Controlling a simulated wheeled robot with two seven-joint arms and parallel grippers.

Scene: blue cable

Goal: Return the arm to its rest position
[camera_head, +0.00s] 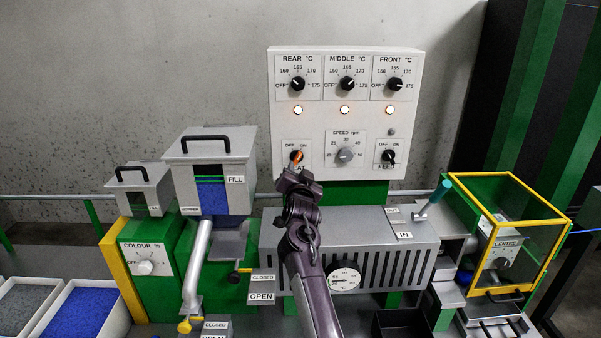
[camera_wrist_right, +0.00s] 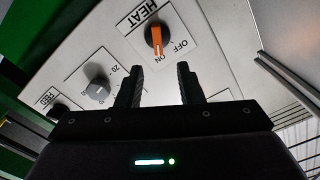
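My right arm (camera_head: 302,245) reaches up in the middle of the head view. Its gripper (camera_head: 298,178) is just below the HEAT knob (camera_head: 296,157) on the white control panel (camera_head: 430,130). In the right wrist view, the two dark fingers of the gripper (camera_wrist_right: 160,88) stand apart with nothing between them. The HEAT knob, black with an orange stripe, shows beyond the fingertips in the right wrist view (camera_wrist_right: 155,38), apart from them. Its stripe points about toward ON. In the head view the gripper partly covers the HEAT label. My left arm and gripper are not in view.
The SPEED knob (camera_head: 345,155) and FEED knob (camera_head: 388,157) are right of the HEAT knob. A slotted grey barrel housing (camera_head: 400,250) lies below the panel. A grey hopper (camera_head: 208,150) stands left, a yellow-framed guard (camera_head: 520,190) right. Three panel lamps glow.

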